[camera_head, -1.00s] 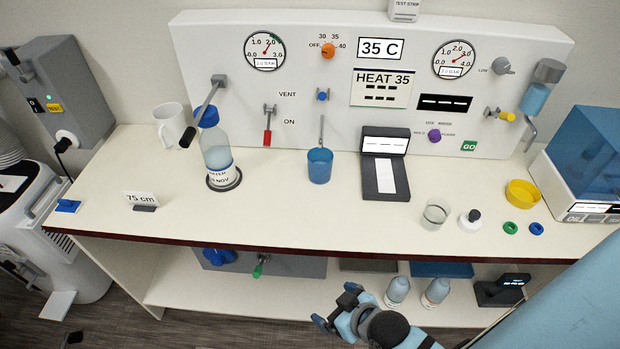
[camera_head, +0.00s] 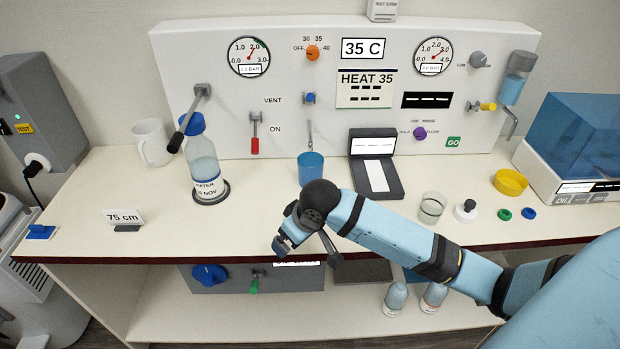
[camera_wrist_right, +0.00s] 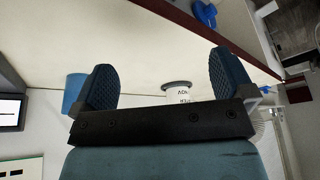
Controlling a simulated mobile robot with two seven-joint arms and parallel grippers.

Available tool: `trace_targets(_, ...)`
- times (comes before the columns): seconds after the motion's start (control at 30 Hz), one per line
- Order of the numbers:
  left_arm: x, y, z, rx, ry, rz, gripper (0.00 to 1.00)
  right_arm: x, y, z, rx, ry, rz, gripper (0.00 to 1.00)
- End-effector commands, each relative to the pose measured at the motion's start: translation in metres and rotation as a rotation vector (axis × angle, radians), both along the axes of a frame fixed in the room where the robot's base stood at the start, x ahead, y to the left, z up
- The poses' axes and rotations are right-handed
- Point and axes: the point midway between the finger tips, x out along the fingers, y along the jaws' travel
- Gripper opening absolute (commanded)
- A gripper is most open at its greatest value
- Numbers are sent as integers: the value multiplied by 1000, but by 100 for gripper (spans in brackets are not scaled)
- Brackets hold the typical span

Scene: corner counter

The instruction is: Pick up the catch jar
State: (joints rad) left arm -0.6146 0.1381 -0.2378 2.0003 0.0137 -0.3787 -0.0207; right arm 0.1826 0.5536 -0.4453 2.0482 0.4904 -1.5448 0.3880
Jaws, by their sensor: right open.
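A blue cup (camera_head: 311,168) stands upright under a thin spout on the panel. A small clear glass jar (camera_head: 432,207) stands upright at the counter's right front. No label shows which is the catch jar. My right gripper (camera_head: 283,238) hangs near the counter's front edge, in front of the blue cup and left of the clear jar, touching neither. In the right wrist view, my right gripper (camera_wrist_right: 163,80) is open and empty, with the blue cup (camera_wrist_right: 74,92) beyond its left finger. My left gripper is out of view.
A water bottle (camera_head: 204,165) stands in a dark ring, left of the gripper. The counter's left front is mostly clear.

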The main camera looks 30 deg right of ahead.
Motion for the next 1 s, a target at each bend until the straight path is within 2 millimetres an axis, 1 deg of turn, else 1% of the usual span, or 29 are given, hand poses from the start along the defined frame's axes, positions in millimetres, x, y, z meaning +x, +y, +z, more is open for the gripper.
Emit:
trace_targets(0.03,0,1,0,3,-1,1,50,25,-16,13,-19,-7,-25,100)
trace_targets(0.1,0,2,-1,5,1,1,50,53,-36,29,-30,-5,-69,100)
trace_targets(0.17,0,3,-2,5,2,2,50,75,-56,45,-38,-4,-117,100)
trace_targets(0.2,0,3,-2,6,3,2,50,89,-70,56,-42,-4,-150,100)
trace_targets(0.27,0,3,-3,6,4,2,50,107,-91,74,-44,-3,-204,100)
trace_targets(0.3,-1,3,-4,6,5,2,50,117,-105,86,-44,-4,-240,100)
trace_targets(0.43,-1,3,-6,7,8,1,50,140,-141,118,-38,-8,-336,100)
trace_targets(0.5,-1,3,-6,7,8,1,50,147,-153,129,-33,-9,-371,100)
trace_targets(0.57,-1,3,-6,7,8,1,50,150,-160,135,-29,-10,-389,100)
trace_targets(0.67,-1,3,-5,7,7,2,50,154,-164,132,-25,-7,-402,100)
trace_targets(0.77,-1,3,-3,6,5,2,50,159,-165,118,-25,-6,-402,100)
trace_targets(0.9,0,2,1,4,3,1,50,170,-166,92,-25,-7,-402,100)
trace_targets(1.0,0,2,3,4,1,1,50,177,-168,76,-25,-8,-401,100)
